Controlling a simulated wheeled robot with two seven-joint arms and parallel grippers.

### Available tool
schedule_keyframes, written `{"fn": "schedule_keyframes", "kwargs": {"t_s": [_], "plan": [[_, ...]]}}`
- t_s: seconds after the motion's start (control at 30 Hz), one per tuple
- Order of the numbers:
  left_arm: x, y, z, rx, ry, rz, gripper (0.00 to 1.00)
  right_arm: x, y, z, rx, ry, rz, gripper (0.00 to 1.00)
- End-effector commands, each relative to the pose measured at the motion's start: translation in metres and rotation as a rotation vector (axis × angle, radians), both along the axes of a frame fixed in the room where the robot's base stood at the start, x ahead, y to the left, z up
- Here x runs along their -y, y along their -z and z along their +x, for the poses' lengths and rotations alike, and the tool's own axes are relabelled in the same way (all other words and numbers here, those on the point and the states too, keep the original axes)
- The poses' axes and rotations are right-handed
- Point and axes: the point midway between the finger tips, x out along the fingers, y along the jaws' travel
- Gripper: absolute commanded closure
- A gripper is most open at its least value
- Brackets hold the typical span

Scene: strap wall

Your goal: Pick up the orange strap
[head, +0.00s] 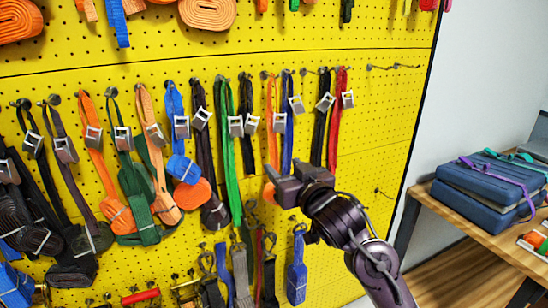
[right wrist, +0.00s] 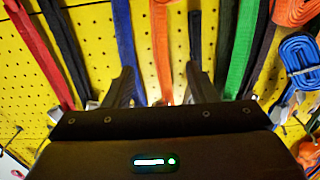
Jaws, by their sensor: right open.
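Several orange straps hang on the yellow pegboard. The one nearest my right gripper (head: 284,180) is a thin orange strap (head: 271,105) with a metal buckle, between a black strap and a blue strap (head: 289,130). Its lower part is partly hidden by my gripper in the head view. In the right wrist view, this orange strap (right wrist: 162,50) shows between the two open fingers of my right gripper (right wrist: 161,85); I cannot tell whether they touch it. Two wider orange straps (head: 91,140) (head: 150,125) hang further left. My left gripper is not in view.
A green strap (head: 226,150) and a red strap (head: 336,110) hang close by on hooks. More straps hang below, including a blue one (head: 297,270). A wooden table (head: 460,215) with blue folded bundles (head: 485,190) stands at the right.

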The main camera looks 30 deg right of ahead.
Motion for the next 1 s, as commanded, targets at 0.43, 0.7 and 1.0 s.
{"fn": "schedule_keyframes", "kwargs": {"t_s": [0.43,0.7,1.0], "plan": [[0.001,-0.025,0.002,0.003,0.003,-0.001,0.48,0.001,-0.017,0.054,0.017,-0.003,0.000,0.48],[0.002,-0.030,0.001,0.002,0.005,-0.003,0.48,0.002,-0.012,0.078,0.016,-0.003,0.000,0.48],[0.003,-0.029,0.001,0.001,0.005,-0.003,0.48,0.002,-0.011,0.077,0.016,-0.003,0.000,0.64]]}}
